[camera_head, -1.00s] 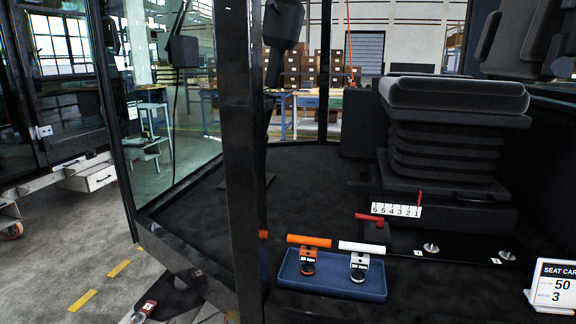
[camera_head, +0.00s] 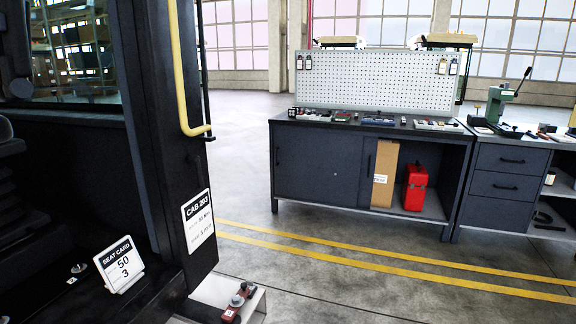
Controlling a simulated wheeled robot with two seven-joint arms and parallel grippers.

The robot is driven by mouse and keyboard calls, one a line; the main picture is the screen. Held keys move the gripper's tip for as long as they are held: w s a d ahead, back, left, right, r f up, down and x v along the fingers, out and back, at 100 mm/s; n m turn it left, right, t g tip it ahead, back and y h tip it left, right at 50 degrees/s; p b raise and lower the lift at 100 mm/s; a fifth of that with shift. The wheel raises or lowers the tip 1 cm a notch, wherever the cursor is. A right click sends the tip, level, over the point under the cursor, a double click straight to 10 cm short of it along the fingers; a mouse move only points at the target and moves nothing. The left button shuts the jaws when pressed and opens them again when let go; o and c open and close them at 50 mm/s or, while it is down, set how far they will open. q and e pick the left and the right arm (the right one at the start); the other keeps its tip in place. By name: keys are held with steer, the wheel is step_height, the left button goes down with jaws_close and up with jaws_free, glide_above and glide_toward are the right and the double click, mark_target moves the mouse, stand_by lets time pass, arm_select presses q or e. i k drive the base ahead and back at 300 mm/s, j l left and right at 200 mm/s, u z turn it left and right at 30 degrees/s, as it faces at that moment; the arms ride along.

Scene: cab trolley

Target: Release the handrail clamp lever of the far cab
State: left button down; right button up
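A dark cab fills the left side, with a yellow handrail (camera_head: 178,75) running down its corner pillar (camera_head: 165,120). The rail bends in near its lower end, where a small dark fitting (camera_head: 208,138) sits; I cannot tell whether it is a clamp lever. A white label (camera_head: 198,220) on the pillar reads CAB 203 or similar. I cannot tell whether this is the far cab. A red part with a metal knob (camera_head: 236,304) sits on a pale ledge at the pillar's foot. Neither gripper is in view.
A seat card (camera_head: 119,265) stands on the cab floor. A dark workbench (camera_head: 320,160) with pegboard (camera_head: 380,80), a red canister (camera_head: 415,188) and a cardboard box (camera_head: 384,175) stands behind. A drawer bench (camera_head: 510,170) is at right. The floor with yellow lines (camera_head: 380,255) is clear.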

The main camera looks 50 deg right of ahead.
mark_target(196, 160)
steer(key=z, duration=1)
steer(key=i+l+u, duration=0.1)
steer(key=u, duration=0.25)
